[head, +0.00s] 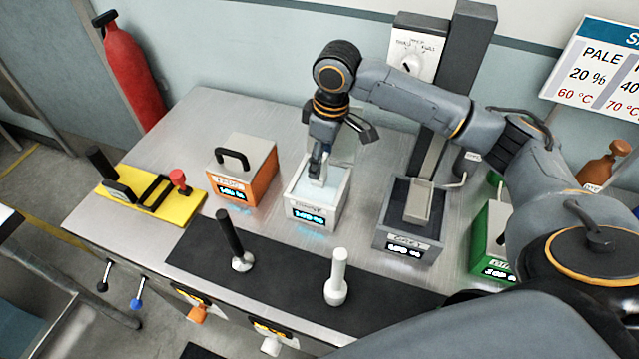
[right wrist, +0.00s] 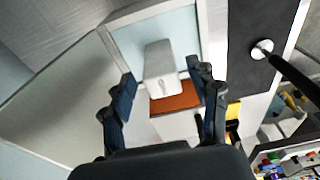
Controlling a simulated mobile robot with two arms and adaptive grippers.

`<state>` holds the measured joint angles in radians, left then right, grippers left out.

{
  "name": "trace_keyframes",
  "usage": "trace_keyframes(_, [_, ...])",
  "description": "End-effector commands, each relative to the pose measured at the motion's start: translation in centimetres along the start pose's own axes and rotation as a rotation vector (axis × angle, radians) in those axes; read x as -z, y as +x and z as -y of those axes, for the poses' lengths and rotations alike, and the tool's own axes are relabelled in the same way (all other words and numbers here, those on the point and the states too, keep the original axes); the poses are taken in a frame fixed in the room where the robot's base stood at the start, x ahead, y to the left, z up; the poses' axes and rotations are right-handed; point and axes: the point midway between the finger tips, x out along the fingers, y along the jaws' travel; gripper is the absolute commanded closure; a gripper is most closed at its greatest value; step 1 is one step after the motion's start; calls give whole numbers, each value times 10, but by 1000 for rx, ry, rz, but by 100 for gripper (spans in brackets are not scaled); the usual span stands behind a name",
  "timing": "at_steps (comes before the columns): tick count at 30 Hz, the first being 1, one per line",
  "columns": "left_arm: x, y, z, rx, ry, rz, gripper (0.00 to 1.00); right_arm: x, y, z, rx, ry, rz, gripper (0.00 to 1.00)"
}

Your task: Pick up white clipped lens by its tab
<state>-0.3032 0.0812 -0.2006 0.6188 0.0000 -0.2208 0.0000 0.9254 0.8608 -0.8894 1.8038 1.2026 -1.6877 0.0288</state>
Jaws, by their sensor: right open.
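The white clipped lens (right wrist: 160,65) shows in the right wrist view as a pale tapered piece with a small hole near its near end. It stands at the white-walled bath (head: 302,211), which holds pale blue liquid; how deep it sits I cannot tell. In the head view my gripper partly hides it. My right gripper (head: 341,148) is over the bath, open and empty. In the right wrist view its two dark fingers (right wrist: 163,82) lie on either side of the lens's near end, apart from it. My left gripper is not in view.
An orange bath with a handled lid (head: 242,170) stands left, a dark grey bath (head: 411,221) right, then a green one (head: 489,240). A yellow fixture (head: 150,195) is far left. Black-handled (head: 229,235) and white-handled (head: 337,275) tools stand on the black mat in front.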

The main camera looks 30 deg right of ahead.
Motion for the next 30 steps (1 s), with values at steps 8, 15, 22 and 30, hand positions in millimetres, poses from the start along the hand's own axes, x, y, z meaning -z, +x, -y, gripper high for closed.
trace_keyframes(8, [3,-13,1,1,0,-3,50,0,28,3,2,0,4,40])
trace_keyframes(15, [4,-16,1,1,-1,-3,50,1,54,3,0,0,0,40])
trace_keyframes(22, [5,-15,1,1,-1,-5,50,1,55,3,-1,-1,0,44])
trace_keyframes(30, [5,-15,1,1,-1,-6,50,0,55,2,-1,-1,0,99])
